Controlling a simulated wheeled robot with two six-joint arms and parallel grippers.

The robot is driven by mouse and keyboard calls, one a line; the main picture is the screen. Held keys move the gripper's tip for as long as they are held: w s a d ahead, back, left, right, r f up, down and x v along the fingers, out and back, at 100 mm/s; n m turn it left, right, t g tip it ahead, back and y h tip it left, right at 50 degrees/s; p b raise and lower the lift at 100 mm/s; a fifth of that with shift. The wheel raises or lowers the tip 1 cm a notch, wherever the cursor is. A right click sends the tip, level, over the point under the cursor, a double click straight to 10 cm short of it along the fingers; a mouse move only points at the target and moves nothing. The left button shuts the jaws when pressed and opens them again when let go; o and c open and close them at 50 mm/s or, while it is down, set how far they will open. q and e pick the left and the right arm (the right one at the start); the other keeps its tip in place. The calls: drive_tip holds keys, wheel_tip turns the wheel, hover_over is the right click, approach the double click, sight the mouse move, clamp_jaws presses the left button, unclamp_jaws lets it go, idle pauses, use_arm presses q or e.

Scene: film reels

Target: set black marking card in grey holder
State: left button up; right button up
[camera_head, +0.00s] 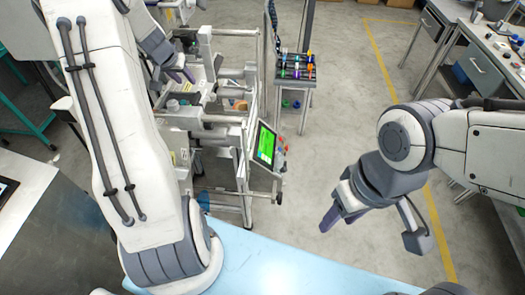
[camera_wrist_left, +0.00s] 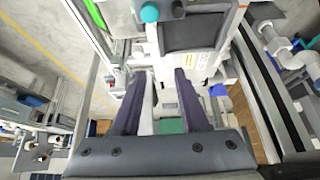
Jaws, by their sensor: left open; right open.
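I cannot make out the black marking card or the grey holder for certain in either view. My left gripper (camera_head: 182,77) is open over the machine, and its two dark fingers also show in the left wrist view (camera_wrist_left: 160,75). Nothing is visibly held between them. A dark grey panel (camera_wrist_left: 193,32) on the machine lies beyond the fingertips; I cannot tell whether it belongs to the holder. My right gripper (camera_head: 342,218) is open and empty over the floor, right of the machine.
A machine with a pale metal frame (camera_head: 225,118) stands at the centre left, with a green-lit screen (camera_head: 266,145) at its right side. A rack of coloured items (camera_head: 296,66) stands behind. A light blue surface (camera_head: 275,268) lies in front. Grey workbenches (camera_head: 478,72) stand at the back right.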

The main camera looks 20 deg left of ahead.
use_arm(q)
drive_tip(key=s+d+r+m+g+h, duration=0.1)
drive_tip(key=s+d+r+m+h, duration=0.1)
drive_tip(key=d, duration=1.2)
drive_tip(key=s+d+r+m+g+h, duration=0.1)
drive_tip(key=s+d+r+m, duration=0.1)
drive_tip(key=d, duration=1.2)
drive_tip(key=s+d+m+g, duration=0.2)
drive_tip(key=s+d+m, duration=0.1)
drive_tip(key=s+d, duration=0.8)
drive_tip(key=s+d+m+g, duration=0.1)
drive_tip(key=s+d+m, duration=0.1)
drive_tip(key=s, duration=1.3)
drive_tip(key=shift+s+r+m+g+y, duration=0.2)
drive_tip(key=shift+m+g+y, duration=0.1)
drive_tip(key=shift+m+g, duration=0.15)
